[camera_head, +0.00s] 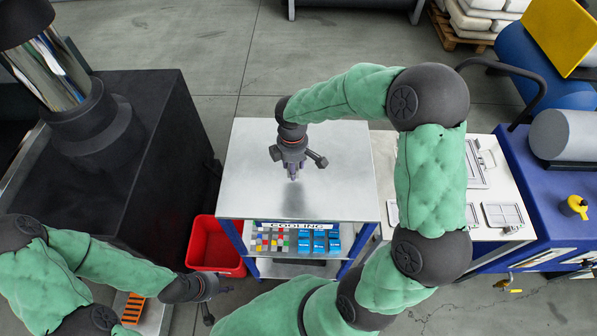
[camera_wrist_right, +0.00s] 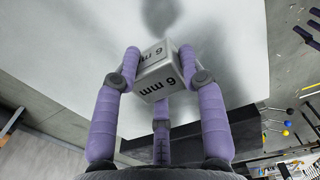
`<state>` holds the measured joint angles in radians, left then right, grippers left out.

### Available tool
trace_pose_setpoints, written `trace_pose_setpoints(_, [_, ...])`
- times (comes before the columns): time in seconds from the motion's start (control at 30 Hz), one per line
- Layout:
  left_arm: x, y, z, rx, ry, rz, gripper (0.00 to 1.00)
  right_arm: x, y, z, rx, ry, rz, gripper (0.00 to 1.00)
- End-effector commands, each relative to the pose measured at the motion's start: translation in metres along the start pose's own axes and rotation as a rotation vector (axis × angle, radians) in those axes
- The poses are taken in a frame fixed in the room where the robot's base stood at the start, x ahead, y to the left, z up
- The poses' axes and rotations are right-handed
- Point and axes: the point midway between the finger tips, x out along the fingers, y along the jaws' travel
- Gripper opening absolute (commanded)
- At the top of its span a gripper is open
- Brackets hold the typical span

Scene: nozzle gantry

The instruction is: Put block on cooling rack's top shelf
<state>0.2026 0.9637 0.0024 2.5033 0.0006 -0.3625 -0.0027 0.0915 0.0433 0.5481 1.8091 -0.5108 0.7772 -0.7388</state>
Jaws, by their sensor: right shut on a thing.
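The cooling rack (camera_head: 345,195) stands in the middle of the head view, with a bare pale top shelf and a "COOLING" label on its front. My right gripper (camera_head: 292,174) is over this shelf, pointing down. In the right wrist view, my right gripper (camera_wrist_right: 160,75) is shut on a pale grey block (camera_wrist_right: 157,72) marked "6 mm". The block is tilted in that view, and a dark shadow falls on the pale surface beyond it. In the head view I cannot make out the block. My left gripper (camera_head: 207,298) is low at the left, apart from the rack; its fingers are unclear.
A red bin (camera_head: 212,262) stands on the floor left of the rack. A large black machine (camera_head: 150,130) fills the left. The lower shelf holds coloured blocks (camera_head: 270,240) and blue bins (camera_head: 318,241). A white table (camera_head: 490,160) and blue bench (camera_head: 560,210) stand right.

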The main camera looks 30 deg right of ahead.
Motion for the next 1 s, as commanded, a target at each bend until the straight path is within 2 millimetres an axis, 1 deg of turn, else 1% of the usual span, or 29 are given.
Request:
trace_pose_setpoints(0.1, [-0.001,0.000,0.000,0.000,0.000,0.000,0.40,0.008,0.004,0.006,0.003,0.000,0.000,0.00])
trace_pose_setpoints(0.27, [-0.001,0.000,0.000,0.000,0.000,0.000,0.40,0.014,0.007,0.010,0.002,0.000,0.001,0.00])
trace_pose_setpoints(0.37, [-0.001,0.000,0.000,0.000,0.000,0.000,0.40,0.021,0.009,0.016,0.001,-0.001,0.000,0.00])
trace_pose_setpoints(0.5, [0.000,0.000,0.000,0.000,0.000,0.000,0.40,0.042,0.009,0.016,0.001,-0.001,-0.001,0.00])
trace_pose_setpoints(0.6, [0.000,0.000,0.000,0.000,0.000,0.000,0.40,0.050,0.009,0.015,0.000,0.000,0.001,0.00])
trace_pose_setpoints(0.83, [0.000,0.000,0.000,0.000,0.000,0.000,0.40,0.051,0.010,0.015,0.001,0.001,0.002,0.00])
trace_pose_setpoints(1.0, [0.004,-0.001,0.000,0.000,0.000,0.000,0.40,0.055,0.010,0.015,0.001,0.001,0.002,0.00])
